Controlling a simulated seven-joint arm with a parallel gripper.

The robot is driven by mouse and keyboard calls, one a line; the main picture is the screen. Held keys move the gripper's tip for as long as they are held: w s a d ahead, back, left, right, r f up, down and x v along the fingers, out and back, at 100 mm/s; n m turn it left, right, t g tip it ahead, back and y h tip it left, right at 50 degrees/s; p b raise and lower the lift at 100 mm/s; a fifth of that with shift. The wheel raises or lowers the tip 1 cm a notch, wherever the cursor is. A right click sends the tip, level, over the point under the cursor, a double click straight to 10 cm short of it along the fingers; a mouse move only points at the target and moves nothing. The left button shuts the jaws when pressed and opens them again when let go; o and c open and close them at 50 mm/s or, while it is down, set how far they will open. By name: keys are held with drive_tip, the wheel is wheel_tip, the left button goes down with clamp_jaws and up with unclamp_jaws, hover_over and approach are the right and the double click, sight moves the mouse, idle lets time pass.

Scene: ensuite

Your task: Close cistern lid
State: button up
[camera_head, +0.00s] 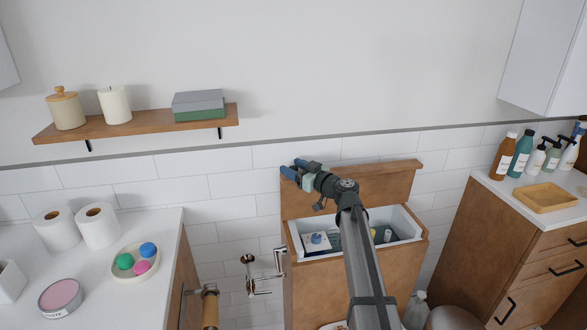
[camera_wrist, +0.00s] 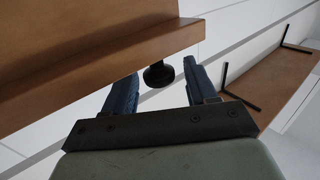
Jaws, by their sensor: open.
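The wooden cistern lid (camera_head: 385,182) stands raised and upright at the back of the open cistern (camera_head: 300,285), against the tiled wall. My gripper (camera_head: 291,170) is open, with blue fingers, at the lid's upper left end. In the wrist view the lid's brown edge (camera_wrist: 90,65) fills the upper left, beside my gripper (camera_wrist: 162,72). A dark round knob (camera_wrist: 158,76) shows between the fingers, seemingly under the wooden edge; I cannot tell whether anything touches it. My arm hides part of the lid and the cistern's inside.
The cistern's white inner tank holds a white box (camera_head: 316,242) and other small items. A counter with toilet rolls (camera_head: 98,226) is at left; a cabinet with bottles (camera_head: 521,154) is at right.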

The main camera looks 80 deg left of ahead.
drive_tip(key=shift+s+a, duration=0.15)
drive_tip(key=shift+a, duration=0.05)
drive_tip(key=shift+c, duration=0.4)
clamp_jaws()
